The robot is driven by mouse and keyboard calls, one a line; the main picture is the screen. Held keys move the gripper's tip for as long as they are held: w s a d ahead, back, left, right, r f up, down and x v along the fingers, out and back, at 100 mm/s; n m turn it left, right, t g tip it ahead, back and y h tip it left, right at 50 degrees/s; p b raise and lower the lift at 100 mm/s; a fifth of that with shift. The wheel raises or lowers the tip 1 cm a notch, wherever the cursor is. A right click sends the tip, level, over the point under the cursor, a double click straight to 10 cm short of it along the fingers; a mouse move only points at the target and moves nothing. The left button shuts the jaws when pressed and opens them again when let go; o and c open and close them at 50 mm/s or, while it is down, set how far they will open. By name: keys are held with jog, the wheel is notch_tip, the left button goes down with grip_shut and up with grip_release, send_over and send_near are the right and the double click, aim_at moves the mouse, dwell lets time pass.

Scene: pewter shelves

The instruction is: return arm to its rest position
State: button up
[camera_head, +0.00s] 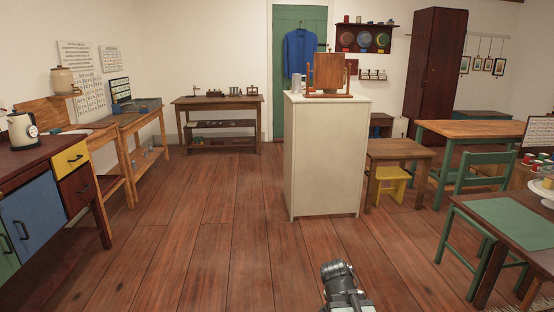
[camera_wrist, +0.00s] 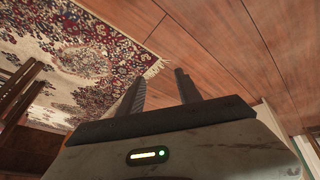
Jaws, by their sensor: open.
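My gripper shows in the wrist view (camera_wrist: 160,90), with its two dark fingers apart and nothing between them. Beyond the fingers are the wooden floor and a patterned rug. In the head view, part of my arm (camera_head: 343,285) shows at the bottom, right of centre, above the floor. The fingertips cannot be made out there.
A white cabinet (camera_head: 325,160) stands ahead with a wooden frame and a grey mug on top. A dark desk with a kettle (camera_head: 22,130) is at left. A table with a green mat (camera_head: 515,222) and a green chair (camera_head: 480,190) are at right. Floor (camera_head: 215,240) left of the cabinet is clear.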

jog(key=s+a+f+n+g+y, duration=0.2)
jog(key=s+a+n+g+y, duration=0.15)
jog(key=s+a+n, duration=0.35)
notch_tip(320, 180, up, 33)
jog(key=a+p, duration=0.1)
jog(key=p, duration=3.2)
jog(key=shift+w, duration=0.25)
jog(key=shift+a+t+y, duration=0.15)
jog(key=shift+t+y, duration=0.1)
